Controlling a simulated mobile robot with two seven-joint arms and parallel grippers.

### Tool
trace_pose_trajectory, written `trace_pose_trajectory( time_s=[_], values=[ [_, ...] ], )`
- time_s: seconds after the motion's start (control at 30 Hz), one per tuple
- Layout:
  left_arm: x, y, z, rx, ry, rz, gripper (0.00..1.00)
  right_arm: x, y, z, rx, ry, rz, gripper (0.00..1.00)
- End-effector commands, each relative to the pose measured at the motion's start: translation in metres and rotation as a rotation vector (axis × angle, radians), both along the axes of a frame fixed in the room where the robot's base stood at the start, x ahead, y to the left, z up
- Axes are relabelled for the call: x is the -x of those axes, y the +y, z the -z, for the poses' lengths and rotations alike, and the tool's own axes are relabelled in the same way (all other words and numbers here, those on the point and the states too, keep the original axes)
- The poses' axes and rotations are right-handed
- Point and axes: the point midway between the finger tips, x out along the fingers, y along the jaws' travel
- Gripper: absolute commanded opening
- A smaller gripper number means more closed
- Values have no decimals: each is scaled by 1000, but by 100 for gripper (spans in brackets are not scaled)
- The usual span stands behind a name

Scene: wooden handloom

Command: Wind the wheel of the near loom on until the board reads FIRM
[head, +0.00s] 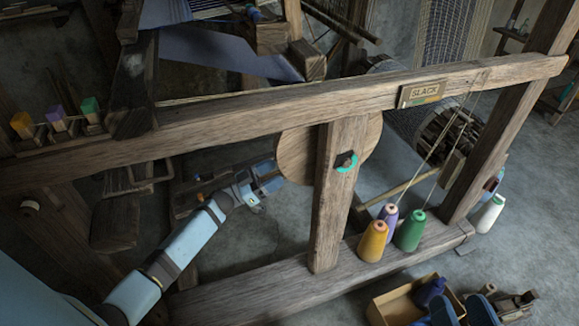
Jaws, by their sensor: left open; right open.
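The board (424,92) on the long wooden rail reads SLACK, with a coloured strip below the word. The wheel (297,155), a round pale wooden disc, stands behind an upright post, which hides its middle. A teal ring (346,163) with a dark centre shows on the post. My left gripper (268,175) is open and empty, below the rail, close to the wheel's left edge; I cannot tell whether it touches. My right gripper (461,303) is open at the bottom edge, its blue fingers apart in front of a box, far from the wheel.
An open box (392,304) holds a blue bottle. The rail (240,115) crosses above my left arm.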

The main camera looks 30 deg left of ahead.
Motion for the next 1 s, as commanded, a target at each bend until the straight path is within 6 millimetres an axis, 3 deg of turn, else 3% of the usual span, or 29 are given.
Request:
trace_pose_trajectory(
  time_s=[0.3, 0.7, 1.0],
  values=[
    [-34, -31, -17, 1, 0, 0, 63, 1, 1, 20, 32, 51, -19, 57],
    [-39, -35, -22, 1, 1, -1, 63, 1, 1, 22, 38, 63, -24, 57],
    [-39, -35, -21, 1, 1, 0, 0, 0, 1, 19, 35, 53, -23, 57]
  ],
)
